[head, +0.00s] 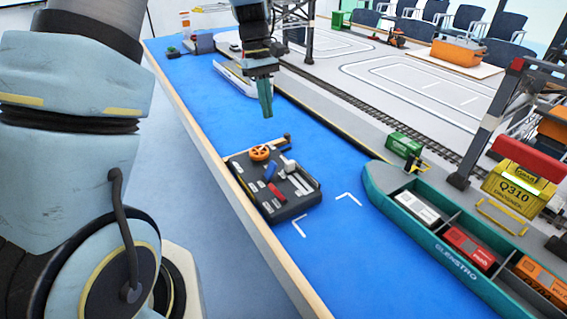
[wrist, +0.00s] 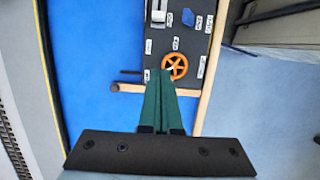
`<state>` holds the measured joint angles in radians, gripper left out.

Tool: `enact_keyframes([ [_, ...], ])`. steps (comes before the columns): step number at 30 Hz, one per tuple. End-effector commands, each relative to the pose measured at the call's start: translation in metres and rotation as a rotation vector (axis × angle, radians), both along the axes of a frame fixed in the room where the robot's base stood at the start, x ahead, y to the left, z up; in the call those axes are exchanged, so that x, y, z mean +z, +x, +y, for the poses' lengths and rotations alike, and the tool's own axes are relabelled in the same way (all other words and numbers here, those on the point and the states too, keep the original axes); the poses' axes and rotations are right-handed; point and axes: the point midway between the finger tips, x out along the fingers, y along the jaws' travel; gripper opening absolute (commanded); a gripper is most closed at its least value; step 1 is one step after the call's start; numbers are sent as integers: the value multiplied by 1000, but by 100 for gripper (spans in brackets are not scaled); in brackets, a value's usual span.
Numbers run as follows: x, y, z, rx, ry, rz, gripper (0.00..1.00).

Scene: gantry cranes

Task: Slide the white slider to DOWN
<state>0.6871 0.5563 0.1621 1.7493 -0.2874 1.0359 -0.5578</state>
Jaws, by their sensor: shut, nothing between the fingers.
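The dark control box (head: 297,208) lies on the blue table. Its white slider (head: 288,164) sits near the far right part of the panel, beside a pale slot. In the wrist view a white slider knob (wrist: 158,16) shows near the top edge, cut off, with labels too small to read. My gripper (head: 267,115) is shut and empty, pointing down above the table beyond the box. In the wrist view its green fingertips (wrist: 160,74) appear just beside the orange wheel (wrist: 175,67) at the box's edge.
The panel also carries a blue lever (head: 270,172) and a red switch (head: 277,191). A teal ship with containers (head: 430,225) stands to the right and a white ship (head: 236,80) beyond. A wooden rail (wrist: 210,70) borders the box.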

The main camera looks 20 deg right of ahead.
Motion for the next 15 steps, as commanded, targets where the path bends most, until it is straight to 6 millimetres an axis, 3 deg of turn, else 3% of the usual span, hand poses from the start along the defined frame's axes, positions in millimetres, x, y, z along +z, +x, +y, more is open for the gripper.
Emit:
enact_keyframes([
  [2,-5,-1,-9,2,5,10,0],
  [7,-18,-5,-11,6,7,15,0],
  [15,-69,-18,-12,5,8,16,0],
])
